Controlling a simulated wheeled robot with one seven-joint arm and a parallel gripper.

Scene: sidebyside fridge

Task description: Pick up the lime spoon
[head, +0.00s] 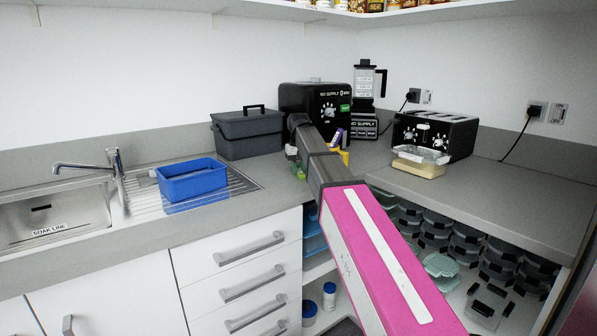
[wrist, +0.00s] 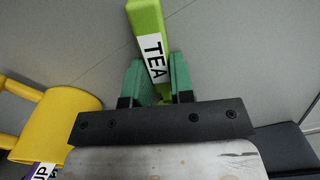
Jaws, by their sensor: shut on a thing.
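The lime spoon (wrist: 146,22) shows in the wrist view as a bright lime bar with a white label reading TEA. My gripper (wrist: 158,78) has its two green fingertips on either side of it, shut on it. The spoon cannot be made out clearly there.
A yellow mug (wrist: 62,125) stands close left of my gripper in the wrist view; it shows right of my arm in the head view (head: 344,156). A blue tub (head: 192,181) sits by the sink.

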